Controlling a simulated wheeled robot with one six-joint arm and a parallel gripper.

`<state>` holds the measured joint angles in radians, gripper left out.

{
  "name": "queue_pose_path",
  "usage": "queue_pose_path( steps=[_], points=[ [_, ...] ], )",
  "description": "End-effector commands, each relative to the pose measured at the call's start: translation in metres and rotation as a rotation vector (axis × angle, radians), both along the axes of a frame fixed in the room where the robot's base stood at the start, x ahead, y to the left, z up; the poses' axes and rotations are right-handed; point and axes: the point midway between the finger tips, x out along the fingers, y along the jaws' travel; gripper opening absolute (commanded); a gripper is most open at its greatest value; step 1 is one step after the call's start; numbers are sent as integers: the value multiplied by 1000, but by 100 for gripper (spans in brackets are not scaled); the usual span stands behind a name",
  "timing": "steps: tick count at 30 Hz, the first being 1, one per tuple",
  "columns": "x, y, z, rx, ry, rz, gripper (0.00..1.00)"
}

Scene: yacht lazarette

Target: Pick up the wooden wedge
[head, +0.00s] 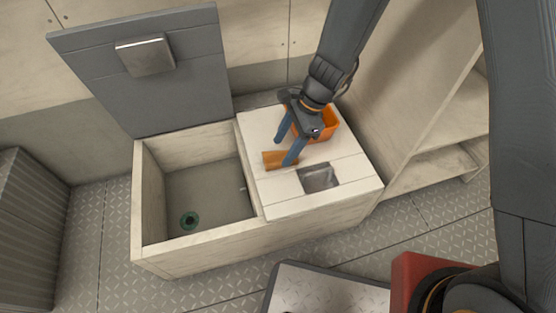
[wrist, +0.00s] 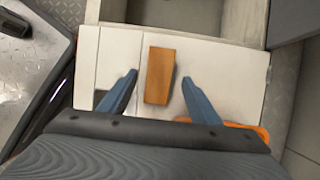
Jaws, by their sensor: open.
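The wooden wedge (head: 273,160) is an orange-brown block lying on the white top of the locker. In the wrist view the wedge (wrist: 160,76) lies between the two blue fingers, with a gap on each side. My gripper (head: 284,152) is open over the locker top and its fingers point down at the wedge. In the wrist view the fingertips of my gripper (wrist: 160,74) sit on either side of it. In the head view one finger partly covers the wedge's right end. I cannot tell the exact height of the fingertips above the surface.
An orange container (head: 328,122) stands behind my gripper on the white locker top (head: 285,203). A square recessed metal plate (head: 320,178) is to the right of the wedge. The open bin (head: 205,190) lies left, its grey lid (head: 150,85) raised. Shelves (head: 440,165) stand at right.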

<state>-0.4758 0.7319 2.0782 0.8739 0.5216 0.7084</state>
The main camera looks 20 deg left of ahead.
Motion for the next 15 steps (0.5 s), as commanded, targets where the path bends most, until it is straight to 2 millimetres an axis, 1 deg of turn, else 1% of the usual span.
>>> queue_pose_path(
  steps=[1, 6, 9, 15],
  points=[
    [-2, 2, -10, -1, 2, 2, 57],
    [-6, 8, -31, -1, 2, 1, 57],
    [-8, 10, -35, -1, 2, 1, 57],
    [-8, 10, -34, 0, 1, 0, 57]
  ],
)
